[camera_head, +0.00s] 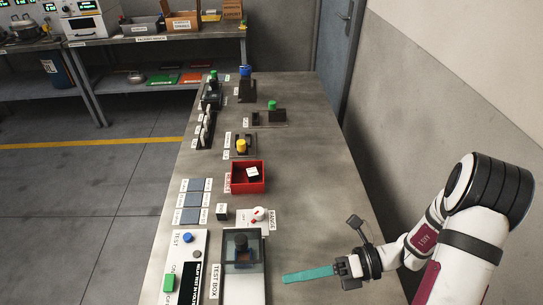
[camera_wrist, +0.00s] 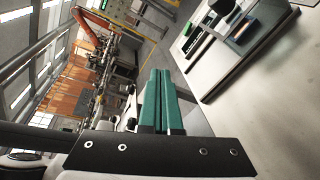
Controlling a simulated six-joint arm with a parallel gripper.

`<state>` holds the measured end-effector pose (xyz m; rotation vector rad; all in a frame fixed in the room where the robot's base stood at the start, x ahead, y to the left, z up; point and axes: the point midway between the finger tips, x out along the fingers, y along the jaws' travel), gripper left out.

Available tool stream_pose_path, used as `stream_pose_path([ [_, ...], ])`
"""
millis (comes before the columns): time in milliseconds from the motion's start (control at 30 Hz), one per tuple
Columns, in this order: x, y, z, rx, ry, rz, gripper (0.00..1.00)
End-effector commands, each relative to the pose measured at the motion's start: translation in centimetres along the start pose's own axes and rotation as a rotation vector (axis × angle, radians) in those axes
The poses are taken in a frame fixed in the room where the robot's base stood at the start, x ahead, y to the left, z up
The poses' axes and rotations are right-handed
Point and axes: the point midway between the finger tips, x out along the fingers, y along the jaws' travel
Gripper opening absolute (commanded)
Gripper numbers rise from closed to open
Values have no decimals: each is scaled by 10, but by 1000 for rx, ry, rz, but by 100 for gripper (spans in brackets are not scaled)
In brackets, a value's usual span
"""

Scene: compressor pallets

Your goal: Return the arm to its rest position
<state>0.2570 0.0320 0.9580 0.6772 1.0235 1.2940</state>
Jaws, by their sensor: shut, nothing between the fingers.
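My gripper (camera_head: 308,274) has long teal fingers and is at the right end of the test box, over the near part of the grey bench (camera_head: 335,180) in the head view. The fingers lie side by side and point left. In the wrist view my gripper (camera_wrist: 161,80) shows its two teal fingers pressed together with nothing between them. My arm, white with black bands, reaches in from the right side of the head view.
The test box (camera_head: 254,285) with a dark lid stands just left of the fingertips. A red bin (camera_head: 262,178) holding a dark block with a white label is farther up the bench. A grey wall (camera_head: 440,110) runs along the right. The bench's right strip is clear.

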Motion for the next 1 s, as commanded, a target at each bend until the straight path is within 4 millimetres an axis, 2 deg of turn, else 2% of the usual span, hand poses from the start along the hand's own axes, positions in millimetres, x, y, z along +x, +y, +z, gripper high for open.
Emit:
stream_pose_path([
  [33,7,29,-2,-202,155,-41,0],
  [100,14,63,-15,-513,390,-77,0],
  [200,15,101,-39,-956,718,-92,0],
  [300,7,122,-60,-1350,1012,-78,0],
  [400,-4,132,-71,-1639,1235,-54,0],
  [500,-11,136,-76,-1801,1368,-36,0],
  [600,-14,136,-76,-1860,1419,-29,0],
  [1000,-14,137,-76,-1859,1416,-31,0],
])
